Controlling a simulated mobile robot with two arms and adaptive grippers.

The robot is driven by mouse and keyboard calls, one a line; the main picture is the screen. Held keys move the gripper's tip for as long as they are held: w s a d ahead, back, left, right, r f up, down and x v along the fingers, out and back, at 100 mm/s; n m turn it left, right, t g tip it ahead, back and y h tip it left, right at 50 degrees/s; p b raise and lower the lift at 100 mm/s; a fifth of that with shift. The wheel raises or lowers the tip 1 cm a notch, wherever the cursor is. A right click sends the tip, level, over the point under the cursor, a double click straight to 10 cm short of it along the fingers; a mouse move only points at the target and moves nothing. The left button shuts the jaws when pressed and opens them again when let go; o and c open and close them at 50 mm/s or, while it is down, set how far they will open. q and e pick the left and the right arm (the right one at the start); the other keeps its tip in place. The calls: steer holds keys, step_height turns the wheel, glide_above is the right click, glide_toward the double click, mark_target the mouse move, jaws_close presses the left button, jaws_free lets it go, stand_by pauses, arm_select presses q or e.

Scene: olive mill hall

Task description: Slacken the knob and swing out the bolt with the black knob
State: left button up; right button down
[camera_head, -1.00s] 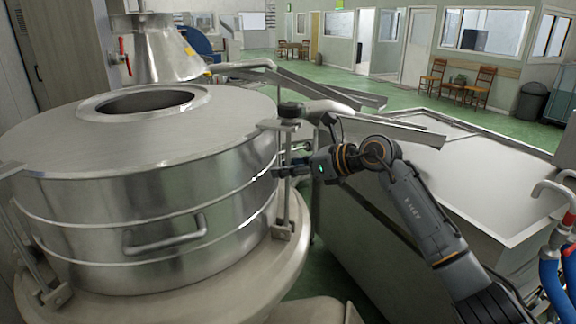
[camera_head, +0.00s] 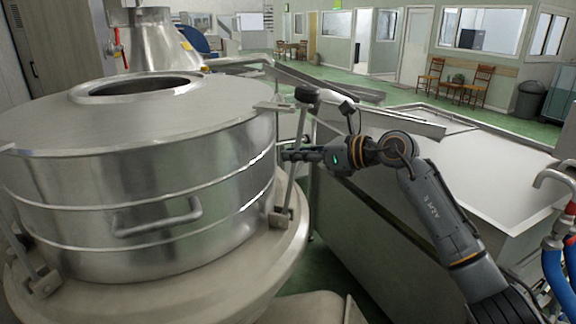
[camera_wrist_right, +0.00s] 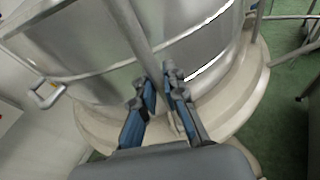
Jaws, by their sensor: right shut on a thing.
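The bolt (camera_head: 294,166) with the black knob (camera_head: 306,95) stands at the right side of the round steel vessel (camera_head: 190,200). The bolt leans outward to the right. The knob is clear of the lid's lug (camera_head: 271,106), and the bolt's foot sits in a bracket (camera_head: 282,217) on the pale base ring. My right gripper (camera_head: 287,156) is shut on the bolt's rod partway up. In the right wrist view the rod (camera_wrist_right: 136,32) passes between the fingers of the right gripper (camera_wrist_right: 158,88); the knob is outside that view. My left gripper is not in view.
A horizontal handle (camera_head: 158,218) sticks out from the vessel's front wall. Another clamp bolt (camera_head: 38,270) stands at the left front. A large steel tank (camera_head: 470,170) lies to the right, under my right forearm. Blue hoses (camera_head: 558,285) hang at the far right.

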steer(key=s+d+f+m+t+y+b, duration=0.1)
steer(key=s+d+f+t+y+b, duration=0.2)
steer(key=d+b, duration=0.4)
steer(key=shift+d+f+y+b, duration=0.25)
steer(key=shift+y+b, duration=0.55)
steer(key=shift+b, duration=2.9)
steer(key=shift+r, duration=0.1)
